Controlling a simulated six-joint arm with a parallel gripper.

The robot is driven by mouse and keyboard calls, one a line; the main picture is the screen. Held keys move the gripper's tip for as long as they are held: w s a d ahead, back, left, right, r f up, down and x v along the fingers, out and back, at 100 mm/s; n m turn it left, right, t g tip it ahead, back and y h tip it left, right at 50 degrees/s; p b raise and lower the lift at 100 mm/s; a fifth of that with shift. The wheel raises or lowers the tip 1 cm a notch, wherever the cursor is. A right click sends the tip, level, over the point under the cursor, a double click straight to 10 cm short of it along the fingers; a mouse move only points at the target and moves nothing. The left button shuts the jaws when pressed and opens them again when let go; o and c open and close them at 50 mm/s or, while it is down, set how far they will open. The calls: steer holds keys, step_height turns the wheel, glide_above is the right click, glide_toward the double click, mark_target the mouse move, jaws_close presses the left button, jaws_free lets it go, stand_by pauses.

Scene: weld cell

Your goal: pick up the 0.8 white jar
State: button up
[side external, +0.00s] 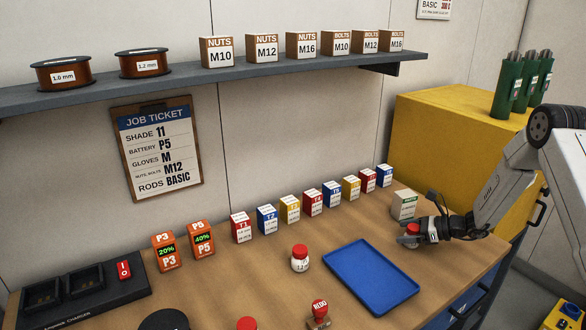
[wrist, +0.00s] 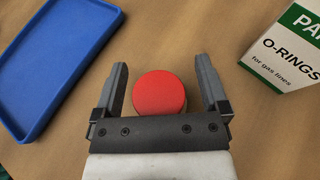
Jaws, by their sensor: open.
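My gripper (wrist: 162,98) is open, with one finger on each side of a red round lid (wrist: 160,93) in the wrist view. The fingers stand apart from the lid, with a gap on both sides. In the side view this red-lidded jar (side external: 412,230) is at the right of the table, partly behind my gripper; its label cannot be read. Another white jar with a red lid (side external: 300,260) stands upright left of the blue tray; its label is too small to read surely. A third red lid (side external: 247,323) shows at the bottom edge, its body cut off.
The blue tray (side external: 333,282) lies empty left of my gripper. A white and green O-rings box (wrist: 288,48) stands close to the right of the fingers. Several small coloured boxes line the back.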

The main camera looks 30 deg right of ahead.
steer(key=shift+c, duration=0.2)
jaws_close()
stand_by(0.3)
steer(key=shift+r, duration=0.2)
steer(key=shift+r, duration=0.95)
steer(key=s+a+r, duration=0.4)
steer(key=s+r, duration=0.6)
steer(key=s, duration=0.3)
steer(key=shift+s+a+r, duration=0.15)
steer(key=shift+s+r, duration=0.05)
steer(key=shift+r, duration=0.15)
